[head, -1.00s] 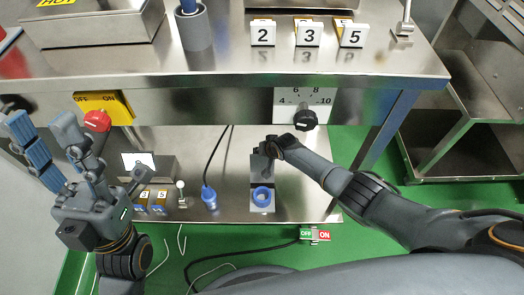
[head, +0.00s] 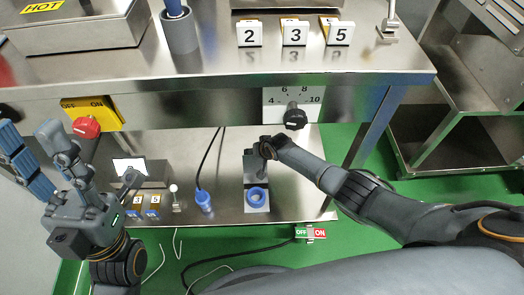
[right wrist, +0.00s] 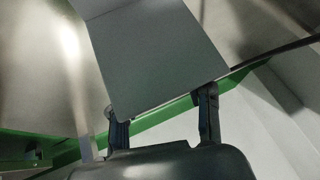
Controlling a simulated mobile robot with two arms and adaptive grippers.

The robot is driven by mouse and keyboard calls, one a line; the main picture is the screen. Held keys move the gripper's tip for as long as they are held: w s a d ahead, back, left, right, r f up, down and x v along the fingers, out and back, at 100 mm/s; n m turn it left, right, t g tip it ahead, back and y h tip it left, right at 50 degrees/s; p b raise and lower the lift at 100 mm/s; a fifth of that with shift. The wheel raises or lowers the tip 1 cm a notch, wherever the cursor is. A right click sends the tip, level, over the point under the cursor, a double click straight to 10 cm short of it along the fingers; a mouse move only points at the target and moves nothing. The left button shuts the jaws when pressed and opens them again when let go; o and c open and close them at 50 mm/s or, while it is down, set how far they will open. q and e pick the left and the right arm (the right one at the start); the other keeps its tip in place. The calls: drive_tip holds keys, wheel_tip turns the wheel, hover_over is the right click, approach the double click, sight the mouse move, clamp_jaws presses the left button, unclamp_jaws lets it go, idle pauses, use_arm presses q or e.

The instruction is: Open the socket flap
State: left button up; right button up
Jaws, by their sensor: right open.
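The socket is a grey box on the lower steel shelf with a blue ring opening (head: 257,198) facing up. A grey flap (head: 257,168) appears to stand up behind the ring; my right gripper partly hides its top. My right gripper (head: 264,149) is at the flap's upper end. In the right wrist view, a flat grey panel (right wrist: 160,60), likely the flap, fills the space ahead of the parted fingers (right wrist: 163,117). I cannot tell whether they touch it. My left gripper (head: 38,128) has spread fingers and holds nothing visible, at the far left.
A blue plug (head: 204,201) on a black cable lies left of the socket. A black dial knob (head: 295,117) is on the table front just above my right gripper. A red knob (head: 87,127) on a yellow plate is near my left gripper. A green-red OFF/ON switch (head: 310,233) is below.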

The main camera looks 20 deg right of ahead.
drive_tip(key=v, duration=1.1)
drive_tip(key=shift+s+d+r, duration=0.2)
drive_tip(key=shift+d+r, duration=0.05)
idle(0.4)
